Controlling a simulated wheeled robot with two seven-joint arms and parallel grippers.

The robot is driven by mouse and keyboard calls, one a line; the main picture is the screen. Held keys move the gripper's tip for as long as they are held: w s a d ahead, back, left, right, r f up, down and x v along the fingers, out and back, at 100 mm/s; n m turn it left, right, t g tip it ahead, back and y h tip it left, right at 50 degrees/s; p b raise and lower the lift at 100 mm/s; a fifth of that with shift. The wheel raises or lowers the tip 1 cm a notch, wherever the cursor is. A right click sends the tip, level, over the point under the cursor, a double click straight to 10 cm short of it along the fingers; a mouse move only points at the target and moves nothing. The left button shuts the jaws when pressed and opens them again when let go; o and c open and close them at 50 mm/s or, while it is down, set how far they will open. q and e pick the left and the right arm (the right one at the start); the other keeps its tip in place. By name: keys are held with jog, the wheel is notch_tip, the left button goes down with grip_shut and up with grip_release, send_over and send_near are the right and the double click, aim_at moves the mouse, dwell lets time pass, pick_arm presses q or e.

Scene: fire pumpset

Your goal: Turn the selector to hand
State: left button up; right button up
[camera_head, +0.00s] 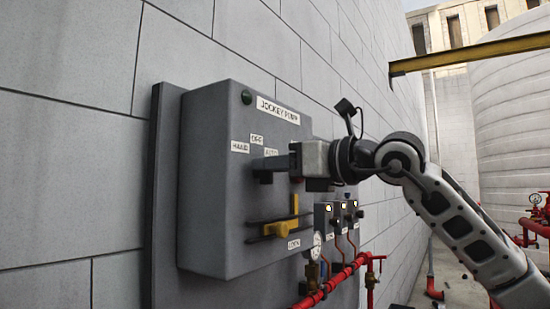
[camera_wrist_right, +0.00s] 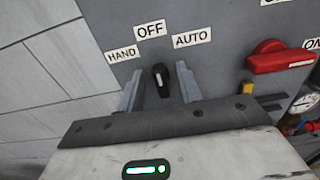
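The selector (camera_wrist_right: 161,80) is a small black knob with a white line on a grey panel. It points roughly up toward the OFF label (camera_wrist_right: 150,31). The HAND label (camera_wrist_right: 122,55) is to its left and the AUTO label (camera_wrist_right: 192,38) to its right. My right gripper (camera_wrist_right: 158,88) is open, with one finger on each side of the knob; gaps show between the fingers and the knob. In the head view the right gripper (camera_head: 265,170) is at the jockey pump panel (camera_head: 215,190), where it hides the knob. My left gripper is not in view.
A red handle (camera_wrist_right: 280,60) sits right of the selector. A yellow handle (camera_head: 278,229) sticks out low on the panel. Gauges, small boxes and red pipes (camera_head: 335,283) are beyond the panel's right side. The block wall left of the panel is bare.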

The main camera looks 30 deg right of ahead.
jog(key=shift+w, duration=0.2)
jog(key=shift+c, duration=0.2)
grip_shut()
jog(key=shift+a+n, duration=0.1)
jog(key=shift+n, duration=0.2)
jog(key=shift+s+a+f+n, duration=0.1)
jog(key=shift+a+n, duration=0.05)
jog(key=shift+n, duration=1.9)
jog(key=shift+s+a+f+n, duration=0.1)
jog(key=shift+a+n, duration=0.05)
jog(key=shift+n, duration=1.9)
